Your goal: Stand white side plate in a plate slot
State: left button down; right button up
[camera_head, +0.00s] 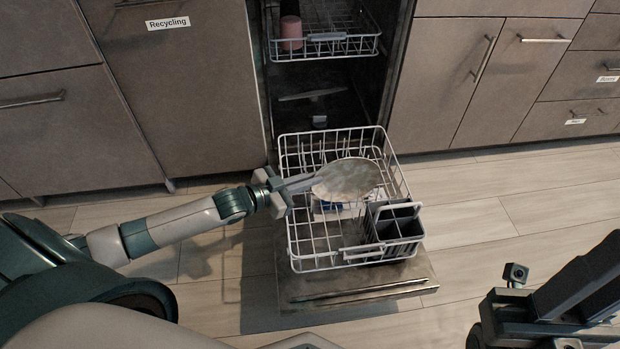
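The white side plate (347,180) shows in the head view over the middle of the dishwasher's lower rack (298,262). It looks tilted, with its broad face partly toward me. My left gripper (312,182) reaches in from the left and its fingers meet the plate's left edge, shut on it. The plate hides part of the rack, and I cannot tell whether its lower edge touches the wires or a slot. My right gripper (590,290) is at the lower right, away from the rack; its fingertips are not clear.
A dark cutlery basket (394,232) stands in the rack's front right. The open dishwasher door (355,291) lies under the rack. The upper rack (325,46) holds a pink cup (291,34). Cabinets stand on both sides, and floor to the right is clear.

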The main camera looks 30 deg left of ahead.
pick_arm(q)
jog(key=shift+f+b, duration=0.35)
jog(key=shift+f, duration=0.35)
jog(key=c, duration=1.9)
grip_release()
jog(key=shift+o, duration=0.2)
jog(key=shift+f, duration=0.1)
notch_tip(320, 180, up, 12)
jog(key=p, duration=0.2)
